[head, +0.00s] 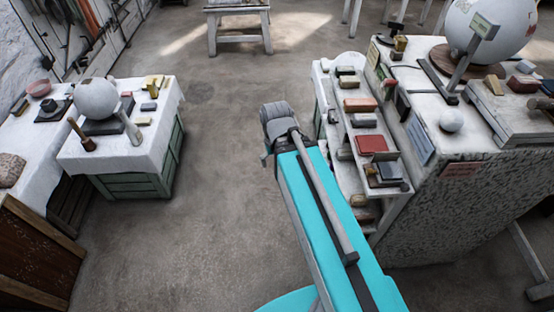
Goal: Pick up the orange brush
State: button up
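I cannot make out a clearly orange brush. A brown-handled tool (82,134) stands upright on the front left of the white-covered table (155,158) at the left; it may be a brush, but it is too small to tell. My cyan arm reaches up from the bottom middle to a grey joint above the bare floor, between the left table and the right shelves. My gripper cannot be made out; it is out of view or hidden by the arm. The arm's visible part is well apart from the brown-handled tool.
A white sphere (96,98) and a pale upright tool (130,127) share the left table with small blocks. At right, shelves hold a red box (371,144) and several blocks beside a speckled counter (440,205). Open floor (215,210) lies between.

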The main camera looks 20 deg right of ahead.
aim_at(361, 105)
jog(key=z, duration=1)
